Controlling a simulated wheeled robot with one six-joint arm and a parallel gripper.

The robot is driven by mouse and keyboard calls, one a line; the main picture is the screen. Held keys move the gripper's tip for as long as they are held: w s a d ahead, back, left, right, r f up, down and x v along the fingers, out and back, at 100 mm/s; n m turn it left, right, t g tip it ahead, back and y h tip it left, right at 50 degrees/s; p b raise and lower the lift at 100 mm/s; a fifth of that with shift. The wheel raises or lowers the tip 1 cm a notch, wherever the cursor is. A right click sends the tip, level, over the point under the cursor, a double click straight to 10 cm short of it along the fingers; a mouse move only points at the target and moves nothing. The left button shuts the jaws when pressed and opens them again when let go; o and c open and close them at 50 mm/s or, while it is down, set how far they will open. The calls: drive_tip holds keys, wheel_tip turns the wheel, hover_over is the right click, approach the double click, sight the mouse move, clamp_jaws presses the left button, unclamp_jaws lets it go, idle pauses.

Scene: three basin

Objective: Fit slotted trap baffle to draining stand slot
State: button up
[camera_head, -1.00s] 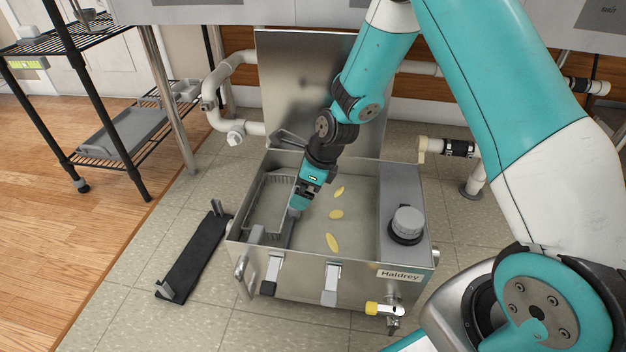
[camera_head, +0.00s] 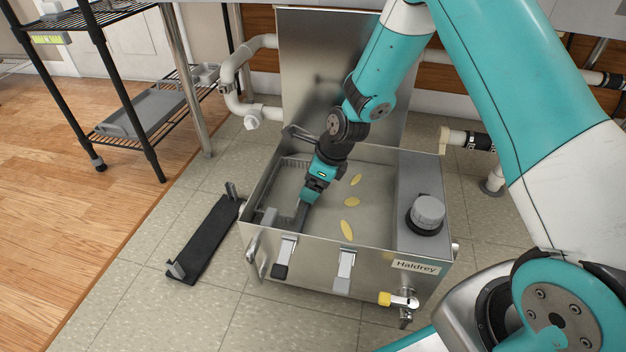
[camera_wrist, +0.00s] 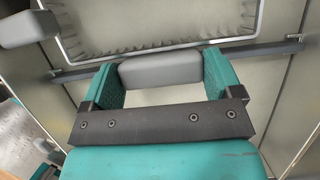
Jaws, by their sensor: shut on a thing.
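The open steel basin (camera_head: 345,262) stands on the tiled floor, its lid upright at the back. My gripper (camera_head: 303,203) reaches down inside it, left of the middle. In the wrist view, my gripper (camera_wrist: 162,72) is shut on a light grey block, apparently the grip of the slotted trap baffle (camera_wrist: 161,69). A dark bar crosses just behind the block. Most of the baffle is hidden by my gripper and the basin walls. The draining stand (camera_head: 205,240) is a long black base on the floor left of the basin, with short grey uprights at its ends.
A wire basket (camera_head: 268,185) sits in the basin's left part. Yellow pieces (camera_head: 351,202) lie in the middle. A grey compartment with a round cap (camera_head: 427,213) fills the right side. A wire shelf rack (camera_head: 150,125) stands at the left, with free floor around the stand.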

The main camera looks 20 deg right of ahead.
drive_tip(key=shift+r+p, duration=7.1)
drive_tip(key=shift+p, duration=0.45)
drive_tip(key=shift+c, duration=0.4)
wheel_tip(320, 180, up, 4)
drive_tip(key=p, duration=0.4)
drive_tip(key=shift+p, duration=0.3)
